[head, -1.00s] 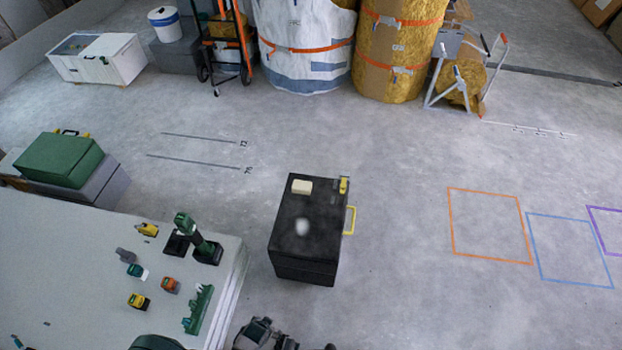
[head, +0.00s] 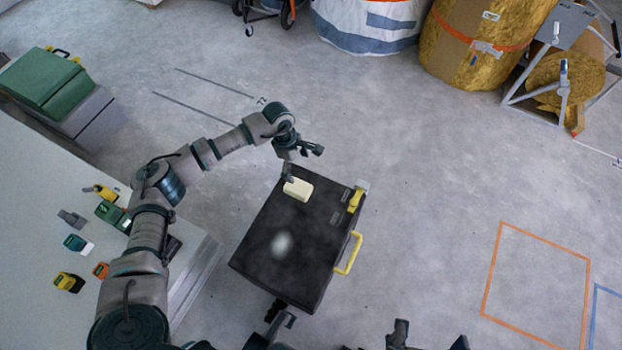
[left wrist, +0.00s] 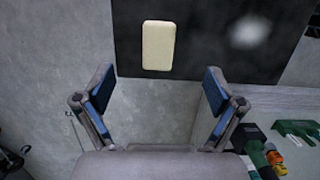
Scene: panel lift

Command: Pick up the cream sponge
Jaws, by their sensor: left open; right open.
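The cream sponge (head: 298,189) is a small pale block lying on top of a black case (head: 262,262), near its far left edge. My left gripper (head: 303,163) is open and empty, just beyond the sponge at the case's far edge. In the left wrist view the sponge (left wrist: 158,46) stands upright in the picture, past the open fingertips (left wrist: 158,84) and roughly centred between them. The sponge is apart from both fingers there. My right gripper (head: 430,338) is open at the bottom edge of the head view, partly cut off, away from the sponge.
The case has a yellow handle (head: 348,254) and a yellow latch (head: 355,200) on its right side. A pale table (head: 45,205) with several small tools stands at the left. A green case (head: 40,78) lies beyond it. Floor right of the black case is clear.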

